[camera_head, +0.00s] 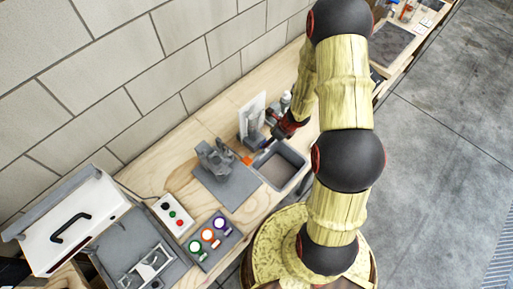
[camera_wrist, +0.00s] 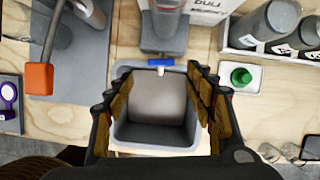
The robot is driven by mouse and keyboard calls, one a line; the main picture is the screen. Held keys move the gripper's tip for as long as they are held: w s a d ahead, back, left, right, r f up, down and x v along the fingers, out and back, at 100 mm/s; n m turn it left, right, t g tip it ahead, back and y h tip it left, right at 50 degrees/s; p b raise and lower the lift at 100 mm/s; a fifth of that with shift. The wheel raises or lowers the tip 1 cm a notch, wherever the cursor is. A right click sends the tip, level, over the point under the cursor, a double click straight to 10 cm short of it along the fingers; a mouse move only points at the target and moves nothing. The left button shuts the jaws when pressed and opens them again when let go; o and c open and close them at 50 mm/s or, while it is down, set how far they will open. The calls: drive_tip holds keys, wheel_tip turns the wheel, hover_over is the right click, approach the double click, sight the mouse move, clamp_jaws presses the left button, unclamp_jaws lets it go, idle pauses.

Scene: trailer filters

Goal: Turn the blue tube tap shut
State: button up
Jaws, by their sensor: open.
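The blue tube tap (camera_wrist: 161,62) shows in the wrist view as a short blue bar lying crosswise, with a small white piece just below it. It sits at the base of a grey-and-white upright stand (camera_wrist: 165,25), at the far edge of a grey bin (camera_wrist: 153,138). My gripper (camera_wrist: 160,78) is open and empty, its fingers spread left and right of the tap and over the bin. I see no contact with the tap. In the head view my gripper (camera_head: 280,130) is beside the stand, above the bin, and the tap is too small to make out clearly.
A grey lever with an orange end (camera_wrist: 39,79) stands to the left. A white tray with a green-centred cup (camera_wrist: 240,76) and a rack of grey cylinders (camera_wrist: 265,25) are at the right. In the head view, a button box (camera_head: 173,214) and a wall border the wooden bench.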

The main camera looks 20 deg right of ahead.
drive_tip(key=b+x, duration=0.1)
drive_tip(key=x, duration=0.6)
drive_tip(key=shift+w+f, duration=0.2)
drive_tip(key=shift+f, duration=0.1)
drive_tip(key=shift+c, duration=1.1)
drive_tip(key=c, duration=0.9)
drive_tip(key=m+b, duration=0.1)
drive_tip(key=b, duration=0.1)
drive_tip(key=shift+f+b, duration=0.15)
drive_tip(key=shift+b, duration=0.25)
drive_tip(key=shift+c, duration=0.2)
drive_tip(key=shift+m+h+b, duration=0.3)
drive_tip(key=shift+m, duration=0.1)
drive_tip(key=o, duration=1)
